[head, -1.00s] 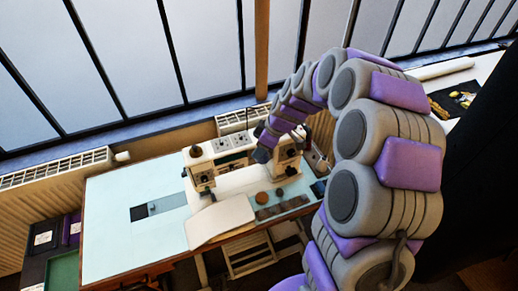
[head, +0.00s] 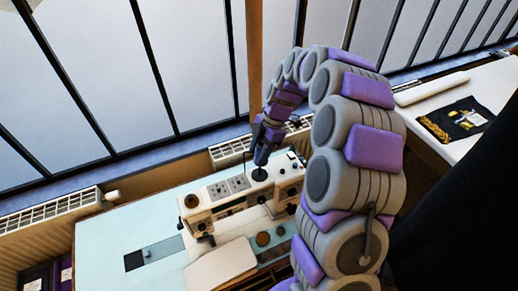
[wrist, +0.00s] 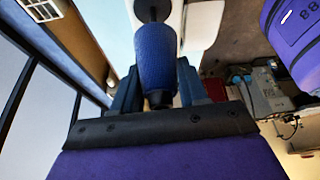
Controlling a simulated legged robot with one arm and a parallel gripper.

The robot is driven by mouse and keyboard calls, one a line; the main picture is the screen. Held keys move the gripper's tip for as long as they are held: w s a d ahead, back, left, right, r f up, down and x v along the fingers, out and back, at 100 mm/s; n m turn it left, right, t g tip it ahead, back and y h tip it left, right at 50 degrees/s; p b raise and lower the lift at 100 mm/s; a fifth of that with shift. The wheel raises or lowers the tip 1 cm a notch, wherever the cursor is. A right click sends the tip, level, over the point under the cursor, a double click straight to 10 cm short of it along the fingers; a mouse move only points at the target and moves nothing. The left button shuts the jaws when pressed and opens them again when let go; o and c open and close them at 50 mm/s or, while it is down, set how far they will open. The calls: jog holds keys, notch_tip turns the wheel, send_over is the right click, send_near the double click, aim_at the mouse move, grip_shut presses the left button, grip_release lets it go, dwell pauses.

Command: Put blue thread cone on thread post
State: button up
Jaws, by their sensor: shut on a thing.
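The blue thread cone (wrist: 157,52) is between the two dark fingers of my gripper (wrist: 157,85) in the wrist view; the gripper is shut on it. In the head view my gripper (head: 265,142) is over the top of the white sewing machine, and the cone (head: 262,157) shows as a small blue shape below it. A dark round base (head: 259,174) sits on the machine top right under the cone, and a dark disc (wrist: 152,10) shows beyond the cone's far end. The post's pin is hidden. I cannot tell whether the cone touches the base.
The sewing machine (head: 222,193) stands on a pale blue table (head: 105,240). A white board (head: 220,264) lies in front, with brown round items beside it. Windows and a radiator (head: 50,209) line the back. A white side table (head: 480,92) holds a dark cloth.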

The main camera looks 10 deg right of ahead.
jog(key=shift+a+f, duration=0.4)
jog(key=shift+f, duration=0.1)
jog(key=shift+a+f, duration=0.1)
jog(key=shift+f, duration=0.55)
jog(key=shift+d+f+p, duration=0.2)
jog(key=shift+f, duration=0.55)
jog(key=shift+d+f+p, duration=0.2)
jog(key=shift+f, duration=0.5)
jog(key=shift+a+f, duration=0.1)
jog(key=shift+f, duration=0.5)
jog(key=shift+a+f+b, duration=0.15)
jog(key=shift+f+b, duration=0.05)
jog(key=shift+b, duration=0.45)
jog(key=shift+b, duration=0.5)
